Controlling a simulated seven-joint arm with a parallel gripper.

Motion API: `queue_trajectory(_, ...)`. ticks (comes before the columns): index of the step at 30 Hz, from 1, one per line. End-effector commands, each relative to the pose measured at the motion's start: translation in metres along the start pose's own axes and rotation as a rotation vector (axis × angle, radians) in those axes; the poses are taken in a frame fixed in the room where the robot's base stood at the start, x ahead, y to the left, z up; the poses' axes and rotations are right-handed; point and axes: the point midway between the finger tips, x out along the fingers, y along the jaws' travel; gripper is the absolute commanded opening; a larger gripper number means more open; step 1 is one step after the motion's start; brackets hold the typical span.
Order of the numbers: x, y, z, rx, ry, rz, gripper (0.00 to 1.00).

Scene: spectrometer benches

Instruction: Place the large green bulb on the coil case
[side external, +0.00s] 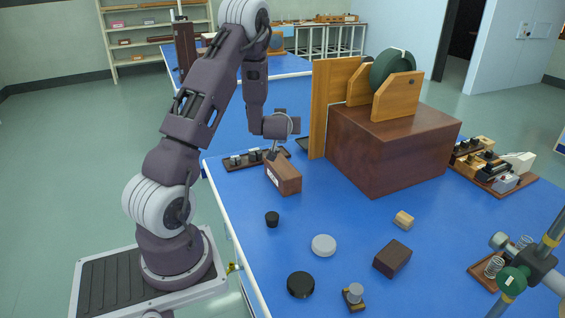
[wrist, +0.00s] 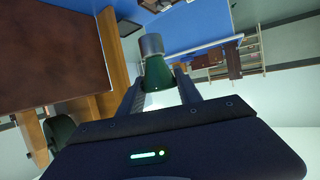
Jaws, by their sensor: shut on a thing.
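The large green bulb (wrist: 157,72), with a grey metal cap, is between the two fingers of my gripper (wrist: 163,90) in the wrist view. The fingers are closed on its green body and the cap points away from my palm. I cannot make out the bulb in the side external view, where the end of my arm is above the left part of the blue table. The coil case (side external: 385,150) is a large brown box to the right of it. It bears upright wooden boards and a dark green coil (side external: 392,68). The brown case fills the upper left of the wrist view (wrist: 50,50).
A small brown box (side external: 284,178) stands below my wrist, beside a dark tray (side external: 245,160). Discs (side external: 323,245), a black knob (side external: 272,219) and small blocks (side external: 393,258) lie in front. A tall wooden board (side external: 319,110) rises at the case's left side.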

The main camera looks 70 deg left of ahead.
Motion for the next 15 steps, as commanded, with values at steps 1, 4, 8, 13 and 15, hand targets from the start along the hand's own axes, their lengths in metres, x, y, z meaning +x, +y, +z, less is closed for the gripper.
queue_trajectory(1, 0.005, -0.002, 0.015, 0.001, -0.008, -0.003, 0.00)
queue_trajectory(4, 0.013, -0.001, 0.034, 0.002, -0.007, -0.001, 0.00)
queue_trajectory(8, 0.022, -0.001, 0.056, 0.002, -0.006, -0.001, 0.00)
queue_trajectory(13, 0.032, 0.000, 0.080, 0.001, -0.003, 0.000, 0.00)
queue_trajectory(15, 0.033, 0.000, 0.082, 0.000, -0.001, 0.001, 0.00)
